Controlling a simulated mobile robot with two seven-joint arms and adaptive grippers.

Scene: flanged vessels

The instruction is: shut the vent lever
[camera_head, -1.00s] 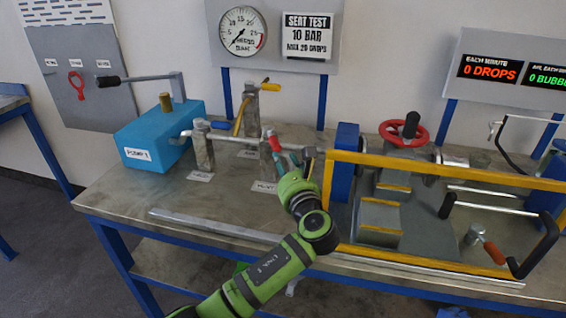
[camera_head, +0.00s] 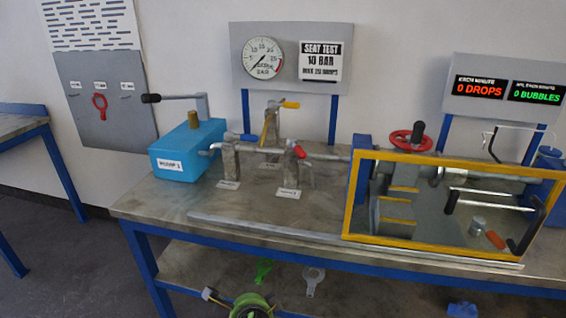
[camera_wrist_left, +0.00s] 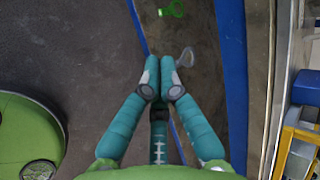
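A yellow-handled lever (camera_head: 290,104) sits on the taller post behind. The labels below the posts are too small to read, so I cannot tell from the lettering which is the vent lever. My left gripper (camera_wrist_left: 160,70) is empty, its teal fingers drawn together with only a narrow gap at the tips.
A blue pump (camera_head: 188,152) stands left on the bench. A yellow guard frame (camera_head: 348,205) encloses the vessel at right, with a red handwheel (camera_head: 408,138) behind. A green tool (camera_head: 262,272) and a grey tool (camera_head: 314,280) lie on the lower shelf. The front left benchtop is clear.

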